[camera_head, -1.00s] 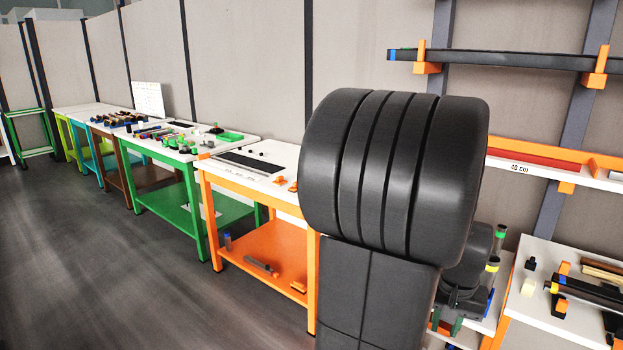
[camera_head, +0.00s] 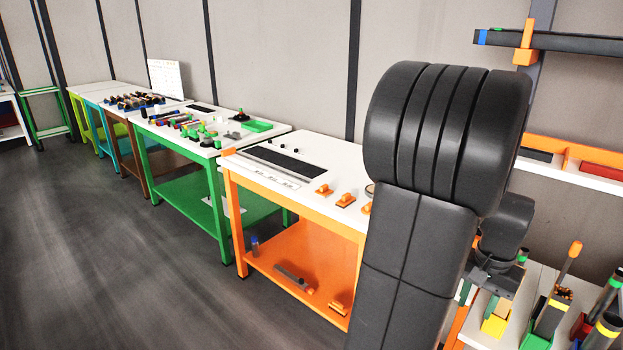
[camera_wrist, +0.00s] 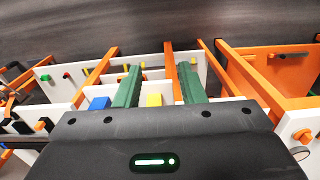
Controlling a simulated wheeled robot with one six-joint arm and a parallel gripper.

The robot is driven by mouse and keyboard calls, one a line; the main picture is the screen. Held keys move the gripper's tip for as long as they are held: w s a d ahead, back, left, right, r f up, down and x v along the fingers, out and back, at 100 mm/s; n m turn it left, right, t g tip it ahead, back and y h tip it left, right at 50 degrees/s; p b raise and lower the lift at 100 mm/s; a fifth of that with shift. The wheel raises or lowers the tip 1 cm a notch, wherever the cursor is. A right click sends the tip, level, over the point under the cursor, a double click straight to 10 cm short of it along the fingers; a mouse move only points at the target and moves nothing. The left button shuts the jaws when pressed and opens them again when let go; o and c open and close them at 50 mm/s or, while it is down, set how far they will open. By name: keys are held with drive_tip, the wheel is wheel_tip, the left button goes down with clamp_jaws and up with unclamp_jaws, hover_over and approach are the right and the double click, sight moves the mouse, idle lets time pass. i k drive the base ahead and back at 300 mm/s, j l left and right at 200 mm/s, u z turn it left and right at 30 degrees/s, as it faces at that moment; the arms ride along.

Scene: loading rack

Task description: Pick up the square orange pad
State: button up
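I cannot pick out a square orange pad for certain. Several small orange pieces lie on the white top of the orange-framed table, among them one at the left (camera_head: 323,189) and one further right (camera_head: 345,200). Another orange piece (camera_head: 338,308) lies on that table's lower orange shelf. Their exact shapes are too small to tell. My gripper (camera_wrist: 158,85) shows two green fingers spread apart with nothing held between them. It is away from these pieces, over the area to the right in the head view, where my arm hides most of it.
The orange-framed table (camera_head: 237,162) stands beside a green table (camera_head: 215,172) with many small parts. At the right are a wall rack rail (camera_head: 590,48) and a white surface with coloured holders. A yellow block (camera_wrist: 153,100) and a blue block (camera_wrist: 99,103) show below my gripper. Open floor lies left.

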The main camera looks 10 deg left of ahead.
sight(324, 192)
drive_tip(key=i+j, duration=1)
drive_tip(key=i, duration=0.15)
drive_tip(key=i+j, duration=1)
drive_tip(key=i, duration=0.1)
